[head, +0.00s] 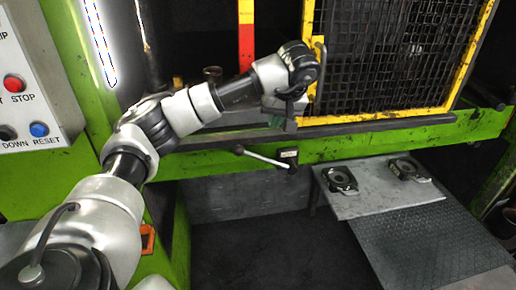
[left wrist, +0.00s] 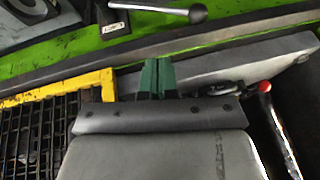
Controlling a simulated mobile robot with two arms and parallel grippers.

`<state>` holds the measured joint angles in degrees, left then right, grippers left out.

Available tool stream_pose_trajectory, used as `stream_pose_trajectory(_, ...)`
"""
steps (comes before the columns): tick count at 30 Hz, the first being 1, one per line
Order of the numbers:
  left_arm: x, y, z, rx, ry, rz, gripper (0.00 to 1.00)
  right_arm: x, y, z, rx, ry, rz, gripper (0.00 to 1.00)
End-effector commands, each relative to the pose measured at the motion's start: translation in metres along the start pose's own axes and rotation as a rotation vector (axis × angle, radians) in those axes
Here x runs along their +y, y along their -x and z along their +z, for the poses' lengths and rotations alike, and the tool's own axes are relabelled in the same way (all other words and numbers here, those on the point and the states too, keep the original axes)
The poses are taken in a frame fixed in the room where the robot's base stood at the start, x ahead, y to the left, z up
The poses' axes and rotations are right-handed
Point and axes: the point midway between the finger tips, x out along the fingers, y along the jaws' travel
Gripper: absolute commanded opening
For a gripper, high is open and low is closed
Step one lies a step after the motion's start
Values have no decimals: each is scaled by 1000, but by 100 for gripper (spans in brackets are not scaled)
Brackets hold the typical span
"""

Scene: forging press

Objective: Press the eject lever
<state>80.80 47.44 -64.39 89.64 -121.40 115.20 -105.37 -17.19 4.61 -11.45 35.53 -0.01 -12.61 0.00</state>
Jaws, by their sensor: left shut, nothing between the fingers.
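A lever (head: 262,158) with a metal rod and a dark ball knob sticks out to the left from a dark block on the front of the green beam. I take it as the eject lever. It also shows at the top of the left wrist view (left wrist: 150,7), knob to the right. My left gripper (head: 277,122) is above the lever, by the beam's upper edge, apart from it. Its green fingers (left wrist: 157,75) are together and empty in the left wrist view. My right gripper is in neither view.
A yellow-framed mesh guard (head: 385,60) stands above the green beam (head: 400,137). Below right, a grey table (head: 385,198) carries two dark ring-shaped parts. A control panel (head: 30,80) with red and blue buttons is at left. The floor below the lever looks clear.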

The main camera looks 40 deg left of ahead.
Motion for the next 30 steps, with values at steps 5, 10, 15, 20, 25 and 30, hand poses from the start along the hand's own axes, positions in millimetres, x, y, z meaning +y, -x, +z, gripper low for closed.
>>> stream_pose_trajectory(5, 0, -30, 2, -6, 0, -3, 0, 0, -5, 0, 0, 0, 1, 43)
stream_pose_trajectory(10, -2, -60, 0, -7, 0, -6, 0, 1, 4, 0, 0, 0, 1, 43)
stream_pose_trajectory(15, -3, -94, 1, -5, 0, -6, 0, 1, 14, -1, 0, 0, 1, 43)
stream_pose_trajectory(20, -10, -113, 4, -3, 0, -3, 0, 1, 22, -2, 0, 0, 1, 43)
stream_pose_trajectory(25, -14, -124, 7, -2, -1, -1, 0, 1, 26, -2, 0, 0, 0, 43)
stream_pose_trajectory(30, -14, -127, 8, -1, -1, 0, 0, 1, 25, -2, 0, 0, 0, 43)
